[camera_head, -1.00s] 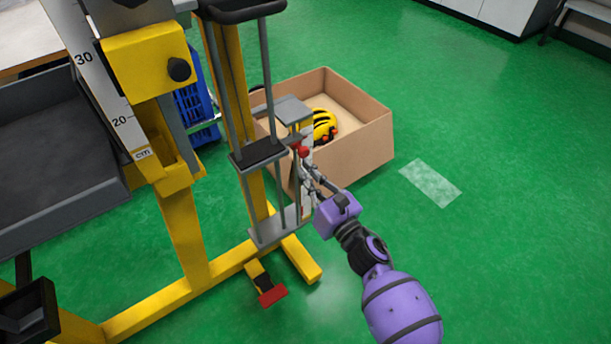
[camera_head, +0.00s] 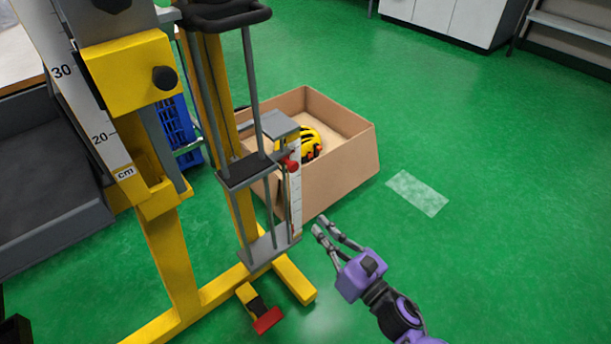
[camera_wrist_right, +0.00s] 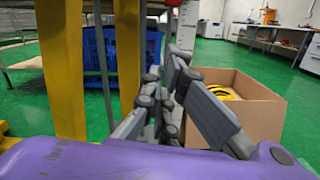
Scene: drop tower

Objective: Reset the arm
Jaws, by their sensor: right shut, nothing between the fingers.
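My right gripper (camera_head: 323,226) is shut and empty in the head view, above the green floor to the right of the yellow drop tower (camera_head: 172,260). Its fingers also show in the right wrist view (camera_wrist_right: 176,68). It is apart from the grey carriage frame (camera_head: 262,180) and its red knob (camera_head: 291,164), which sits beside a white scale strip (camera_head: 296,195). A large cm ruler (camera_head: 90,115) runs up the tower at the left. My left gripper is not in view.
A cardboard box (camera_head: 345,172) holding a yellow-and-black helmet (camera_head: 309,143) stands behind the carriage. A red-ended pedal (camera_head: 267,320) is at the tower's foot. A blue crate (camera_head: 178,132) is behind the tower. Open floor with a pale patch (camera_head: 417,193) lies to the right.

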